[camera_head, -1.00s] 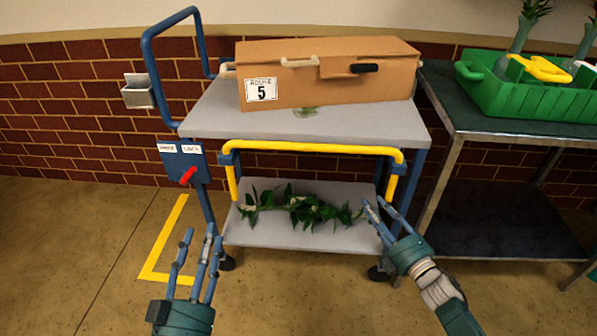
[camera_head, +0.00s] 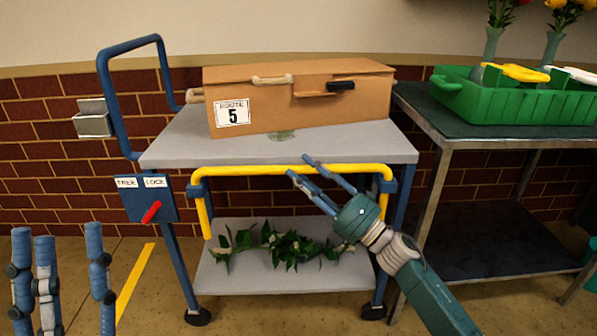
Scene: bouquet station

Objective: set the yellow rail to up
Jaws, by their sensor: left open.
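The yellow rail (camera_head: 246,171) is a bent bar across the front of the blue cart, just under its grey top shelf. Its ends bend down at blue brackets on both sides. My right gripper (camera_head: 298,166) is in front of the rail's right half, fingers apart and pointing up-left, with its fingertips close to the bar. I cannot tell whether they touch it. My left gripper (camera_head: 70,240) is open and empty at the lower left, away from the cart.
A cardboard box (camera_head: 300,97) marked 5 sits on the top shelf (camera_head: 180,150). Green foliage (camera_head: 290,245) lies on the lower shelf (camera_head: 225,277). A red lever (camera_head: 151,212) is on the blue panel at left. A green crate (camera_head: 510,100) stands on the right table (camera_head: 450,125).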

